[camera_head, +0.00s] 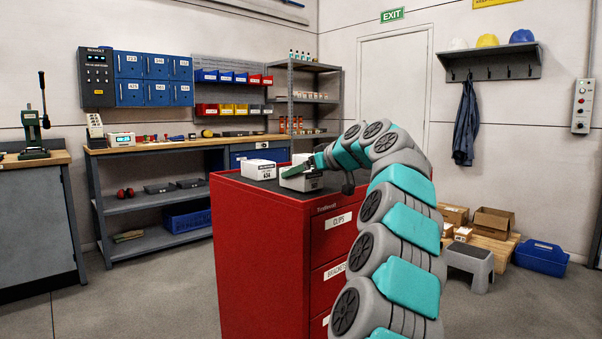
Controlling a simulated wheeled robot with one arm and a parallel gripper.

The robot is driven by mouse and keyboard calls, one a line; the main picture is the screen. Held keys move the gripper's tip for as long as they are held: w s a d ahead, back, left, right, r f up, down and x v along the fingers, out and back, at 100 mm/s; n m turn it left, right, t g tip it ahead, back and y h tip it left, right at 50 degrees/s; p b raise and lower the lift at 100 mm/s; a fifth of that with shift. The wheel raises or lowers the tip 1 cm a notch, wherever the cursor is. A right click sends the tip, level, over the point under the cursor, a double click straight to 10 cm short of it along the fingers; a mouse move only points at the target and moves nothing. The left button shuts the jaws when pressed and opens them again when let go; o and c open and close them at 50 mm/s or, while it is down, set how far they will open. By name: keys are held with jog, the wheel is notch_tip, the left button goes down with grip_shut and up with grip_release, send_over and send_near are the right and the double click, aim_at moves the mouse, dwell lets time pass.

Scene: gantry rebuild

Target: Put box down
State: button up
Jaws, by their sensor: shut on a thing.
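A small white box (302,182) with a dark label is at the right part of the red cabinet's dark top (262,187). My gripper (300,172) is shut on this box from above and the right, at the end of my teal and grey arm. I cannot tell whether the box's underside touches the cabinet top. A second white box (258,169), with a label on its front, stands upright on the cabinet top just to the left, a small gap apart from the held one. My gripper partly covers the held box.
The red cabinet (262,250) has labelled drawers on its right face. Bare cabinet top lies in front of the boxes. A workbench (170,146) and shelves (305,100) stand behind. A grey step stool (469,257) and a blue bin (540,258) are on the floor to the right.

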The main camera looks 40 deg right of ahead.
jog(key=shift+f, duration=0.15)
jog(key=o, duration=1.4)
jog(key=shift+s+r, duration=0.15)
jog(key=shift+r, duration=0.1)
jog(key=b+v, duration=0.1)
jog(key=v, duration=1)
jog(key=shift+s, duration=0.35)
